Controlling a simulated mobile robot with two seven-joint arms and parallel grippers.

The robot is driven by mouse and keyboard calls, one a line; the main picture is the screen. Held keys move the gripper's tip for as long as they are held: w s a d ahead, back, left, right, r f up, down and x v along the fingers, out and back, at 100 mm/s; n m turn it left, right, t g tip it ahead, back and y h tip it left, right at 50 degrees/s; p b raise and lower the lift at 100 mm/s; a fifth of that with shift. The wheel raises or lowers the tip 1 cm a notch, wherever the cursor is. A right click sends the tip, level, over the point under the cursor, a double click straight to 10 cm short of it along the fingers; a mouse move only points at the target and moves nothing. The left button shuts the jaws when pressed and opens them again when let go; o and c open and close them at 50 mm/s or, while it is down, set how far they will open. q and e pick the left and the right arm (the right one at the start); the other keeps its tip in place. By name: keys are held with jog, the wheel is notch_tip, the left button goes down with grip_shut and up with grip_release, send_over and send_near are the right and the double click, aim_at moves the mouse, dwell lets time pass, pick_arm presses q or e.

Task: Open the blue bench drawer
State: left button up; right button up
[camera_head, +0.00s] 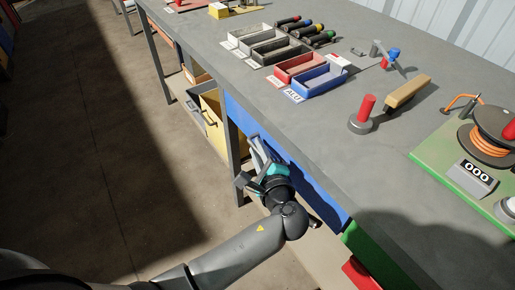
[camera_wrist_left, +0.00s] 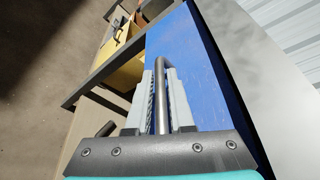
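The blue drawer front (camera_head: 318,184) runs under the edge of the grey bench and looks flush with it, with no open gap showing. In the left wrist view the blue front (camera_wrist_left: 195,70) fills the middle, and its dark bar handle (camera_wrist_left: 161,88) stands out from it. My left gripper (camera_wrist_left: 161,75) has one finger on each side of the bar, close against it, and looks shut on it. In the head view my left gripper (camera_head: 259,150) is at the drawer front, and the handle is hidden there. My right gripper is in neither view.
A yellow bin (camera_head: 211,115) stands under the bench beyond the drawer. A green drawer front (camera_head: 375,250) is nearer, with a red one below it. Red and blue trays (camera_head: 320,80) and a cable reel (camera_head: 490,130) stand on the bench top. The floor to the left is clear.

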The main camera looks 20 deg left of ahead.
pick_arm(q)
grip_shut()
jog(key=shift+a, duration=0.1)
dwell(1.1)
